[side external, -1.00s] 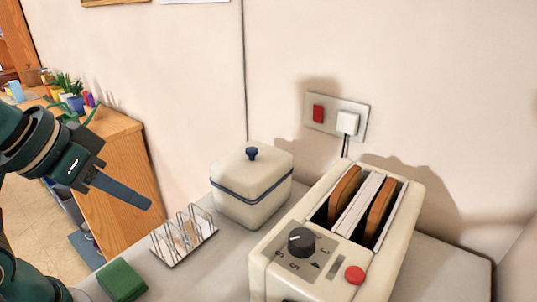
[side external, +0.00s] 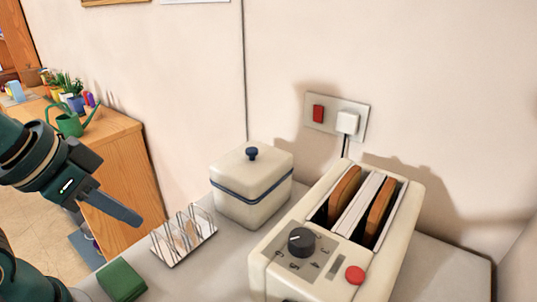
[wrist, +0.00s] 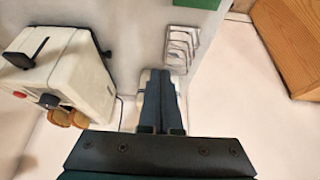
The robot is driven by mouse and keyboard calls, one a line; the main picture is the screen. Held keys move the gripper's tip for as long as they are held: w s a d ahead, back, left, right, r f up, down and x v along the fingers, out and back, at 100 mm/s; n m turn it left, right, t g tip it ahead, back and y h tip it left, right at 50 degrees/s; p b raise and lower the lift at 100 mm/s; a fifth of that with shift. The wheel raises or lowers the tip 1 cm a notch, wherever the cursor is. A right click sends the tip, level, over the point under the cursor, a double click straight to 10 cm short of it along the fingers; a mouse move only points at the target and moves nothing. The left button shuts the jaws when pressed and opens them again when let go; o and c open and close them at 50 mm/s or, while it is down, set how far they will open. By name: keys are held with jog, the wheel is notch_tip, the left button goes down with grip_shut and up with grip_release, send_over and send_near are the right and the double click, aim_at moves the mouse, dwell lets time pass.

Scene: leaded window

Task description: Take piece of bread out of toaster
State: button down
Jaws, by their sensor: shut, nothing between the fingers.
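The cream toaster (side external: 275,277) stands at the right of the counter, with a black dial and a red button. Two brown slices of bread (side external: 345,187) (side external: 380,207) stick up a little from its two slots. In the wrist view the toaster (wrist: 68,75) is at the left, with the bread ends (wrist: 60,117) showing. My gripper (side external: 132,216) is at the far left in the side view, well apart from the toaster and left of the toast rack. In the wrist view my gripper (wrist: 160,75) is shut with its fingers together and empty.
A metal toast rack (side external: 184,236) and a cream lidded box (side external: 250,195) stand between my gripper and the toaster. A green block or cloth (side external: 122,280) lies at the front left. A plug and socket (side external: 336,117) are on the wall behind.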

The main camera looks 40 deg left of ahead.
jog(key=c, duration=0.8)
grip_release()
